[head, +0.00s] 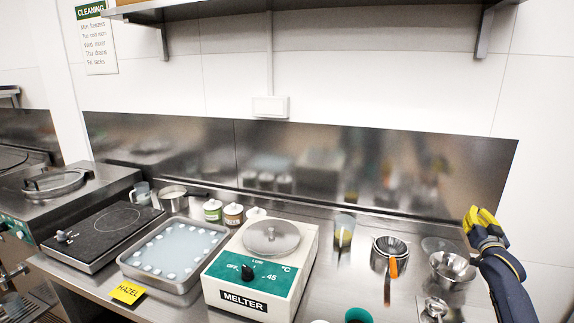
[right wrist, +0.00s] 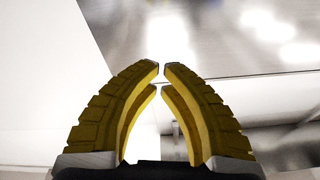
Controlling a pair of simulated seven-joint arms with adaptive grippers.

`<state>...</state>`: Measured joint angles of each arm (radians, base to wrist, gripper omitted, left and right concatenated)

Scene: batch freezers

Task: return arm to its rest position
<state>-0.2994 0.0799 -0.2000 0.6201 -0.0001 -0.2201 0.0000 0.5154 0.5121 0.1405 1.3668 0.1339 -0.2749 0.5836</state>
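My right gripper (head: 477,214) is at the right of the head view, raised above the back right of the steel counter, its yellow fingers pointing up. In the right wrist view its two curved fingertips (right wrist: 162,68) come together with only a sliver between them and hold nothing. My right arm comes in from the lower right. My left gripper and arm are not in view.
Metal bowls (head: 452,266), a strainer (head: 390,246) with an orange handle and a small measuring cup (head: 344,226) stand near the right arm. A melter (head: 262,265), a tray (head: 172,287) and a hotplate (head: 105,232) stand further left. A shelf (head: 300,8) hangs above.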

